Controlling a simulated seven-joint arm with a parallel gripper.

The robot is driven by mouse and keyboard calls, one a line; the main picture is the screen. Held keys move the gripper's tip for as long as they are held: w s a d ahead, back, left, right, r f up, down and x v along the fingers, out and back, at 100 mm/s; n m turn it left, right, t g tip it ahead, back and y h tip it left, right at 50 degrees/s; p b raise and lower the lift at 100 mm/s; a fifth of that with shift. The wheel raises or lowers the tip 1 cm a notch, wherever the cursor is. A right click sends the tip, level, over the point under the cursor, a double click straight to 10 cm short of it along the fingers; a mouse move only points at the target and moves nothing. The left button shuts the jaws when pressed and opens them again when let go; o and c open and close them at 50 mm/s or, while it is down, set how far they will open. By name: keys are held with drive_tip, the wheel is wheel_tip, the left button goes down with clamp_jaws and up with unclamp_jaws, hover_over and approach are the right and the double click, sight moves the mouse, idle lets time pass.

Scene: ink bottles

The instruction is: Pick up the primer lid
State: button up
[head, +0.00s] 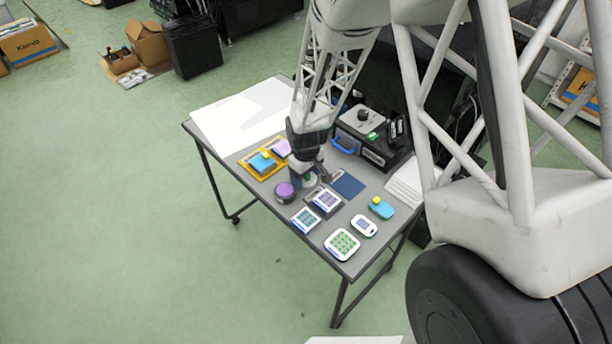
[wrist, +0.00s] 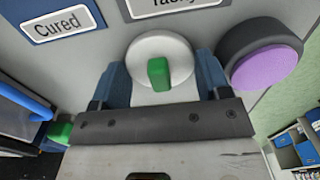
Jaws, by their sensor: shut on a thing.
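The primer lid appears to be the round white disc with a green knob (wrist: 160,47) in the wrist view. My gripper (wrist: 160,74) has its two blue fingers on either side of the disc and is shut on it. In the head view my gripper (head: 307,174) is low over the middle of the table, with a bit of green just below it. Whether the lid rests on something or is clear of it cannot be told. What lies under the disc is hidden.
A dark round pot with a purple top (wrist: 266,62) stands close on the right; it also shows in the head view (head: 285,190). Signs reading "Cured" (wrist: 60,24) and, partly cut off, "Tacky" lie beyond. Stamp-like blocks (head: 341,244) fill the table's front; a black case (head: 372,130) stands behind.

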drive_tip(key=shift+r, duration=0.1)
drive_tip(key=shift+r, duration=0.75)
wheel_tip(320, 180, up, 2)
drive_tip(key=s+d, duration=0.1)
drive_tip(key=s, duration=0.4)
drive_tip(key=s+d, duration=0.2)
drive_tip(key=s, duration=0.3)
drive_tip(key=s+d+r, duration=0.1)
drive_tip(key=s, duration=0.4)
drive_tip(key=shift+s+d+r, duration=0.1)
drive_tip(key=shift+s+d, duration=0.05)
drive_tip(key=shift+d, duration=0.2)
drive_tip(key=w+a+r, duration=0.1)
drive_tip(key=w+a, duration=0.2)
drive_tip(key=w+a+r, duration=0.2)
drive_tip(key=w+a, duration=0.1)
drive_tip(key=a, duration=0.1)
drive_tip(key=w+a+r, duration=0.2)
drive_tip(key=w+a, duration=0.1)
drive_tip(key=shift+w+a+r, duration=0.15)
drive_tip(key=shift+a, duration=0.25)
